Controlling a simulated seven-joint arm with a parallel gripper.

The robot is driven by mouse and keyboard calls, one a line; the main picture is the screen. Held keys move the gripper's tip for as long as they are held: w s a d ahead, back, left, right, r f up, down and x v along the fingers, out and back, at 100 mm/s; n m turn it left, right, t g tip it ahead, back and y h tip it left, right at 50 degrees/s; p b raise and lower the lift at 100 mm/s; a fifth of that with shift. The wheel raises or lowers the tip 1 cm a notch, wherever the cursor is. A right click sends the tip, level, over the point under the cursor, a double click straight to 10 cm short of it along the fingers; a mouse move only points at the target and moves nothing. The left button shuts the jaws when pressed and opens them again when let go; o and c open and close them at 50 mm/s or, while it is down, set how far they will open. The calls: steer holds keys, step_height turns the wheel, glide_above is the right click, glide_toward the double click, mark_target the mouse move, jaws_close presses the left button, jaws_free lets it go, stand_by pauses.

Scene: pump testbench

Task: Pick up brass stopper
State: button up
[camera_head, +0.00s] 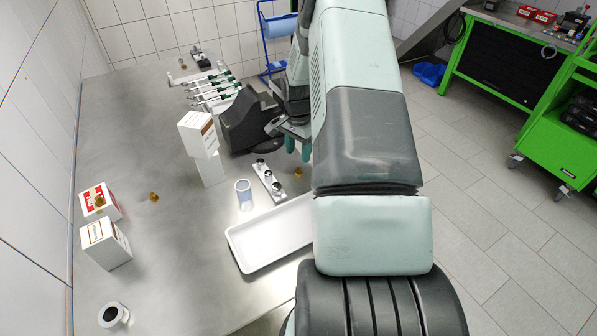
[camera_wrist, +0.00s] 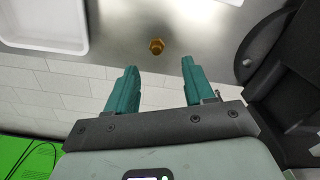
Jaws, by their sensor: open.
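A small brass stopper (camera_head: 298,172) lies on the steel table near its right edge. It also shows in the wrist view (camera_wrist: 157,46), beyond and between my fingertips, apart from both. My gripper (camera_head: 297,150) has teal fingers spread apart with nothing between them; they also show in the wrist view (camera_wrist: 160,66). In the head view my gripper hangs just above the stopper, partly hidden by my arm. A second small brass piece (camera_head: 154,197) lies on the table at left, and another (camera_head: 100,201) is at the red and white box.
A white tray (camera_head: 243,261) lies near the table's front right. A holder strip with dark round pieces (camera_head: 267,180) and a clear cup (camera_head: 244,194) stand left of the stopper. White boxes (camera_head: 213,170) and a pipette rack (camera_head: 213,88) are farther back.

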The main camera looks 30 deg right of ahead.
mark_target(299, 171)
steer(key=f, duration=0.6)
steer(key=shift+s+d+f, duration=0.15)
steer(key=shift+d+f, duration=0.05)
steer(key=shift+f, duration=0.1)
jaws_close()
